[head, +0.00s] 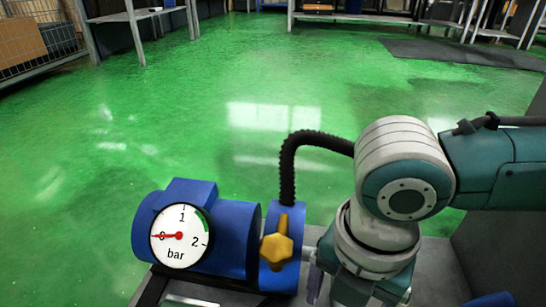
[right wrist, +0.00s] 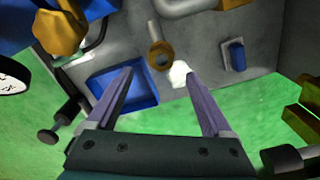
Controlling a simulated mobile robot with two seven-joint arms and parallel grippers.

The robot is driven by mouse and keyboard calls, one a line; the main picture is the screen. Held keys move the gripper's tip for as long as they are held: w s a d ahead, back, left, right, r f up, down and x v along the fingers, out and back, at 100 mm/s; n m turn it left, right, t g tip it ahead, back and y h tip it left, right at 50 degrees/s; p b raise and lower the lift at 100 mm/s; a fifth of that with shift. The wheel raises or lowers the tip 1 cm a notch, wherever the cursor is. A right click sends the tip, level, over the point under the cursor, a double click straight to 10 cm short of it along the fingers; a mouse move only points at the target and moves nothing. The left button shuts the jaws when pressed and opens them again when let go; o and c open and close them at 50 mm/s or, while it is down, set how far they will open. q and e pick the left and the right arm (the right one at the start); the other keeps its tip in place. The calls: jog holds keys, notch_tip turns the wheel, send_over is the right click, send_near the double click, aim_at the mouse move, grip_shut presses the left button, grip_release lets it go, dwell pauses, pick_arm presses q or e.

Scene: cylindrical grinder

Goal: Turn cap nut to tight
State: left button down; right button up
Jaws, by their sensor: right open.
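A brass ring-shaped fitting (right wrist: 160,54) lies beyond the fingertips in the right wrist view. I cannot tell which of these is the cap nut. My right gripper (right wrist: 160,76) is open with nothing between its fingers. In the head view it is low, right of the knob, with its fingers partly hidden. My left gripper is not in view.
A round gauge (head: 179,236) marked bar reads about 0. A black ribbed hose (head: 288,165) rises behind the knob. The right wrist view shows a blue tray (right wrist: 124,88), a blue switch (right wrist: 236,54) and yellow parts (right wrist: 306,115). Open green floor (head: 220,100) lies beyond.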

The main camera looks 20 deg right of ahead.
jog(key=shift+s+a+f+b, duration=0.1)
jog(key=shift+s+f+b, duration=0.15)
jog(key=shift+f, duration=0.4)
notch_tip(320, 180, down, 9)
jog(key=b, duration=0.7)
jog(key=shift+s+a+b, duration=0.1)
jog(key=shift+b, duration=0.25)
jog(key=shift+c, duration=0.3)
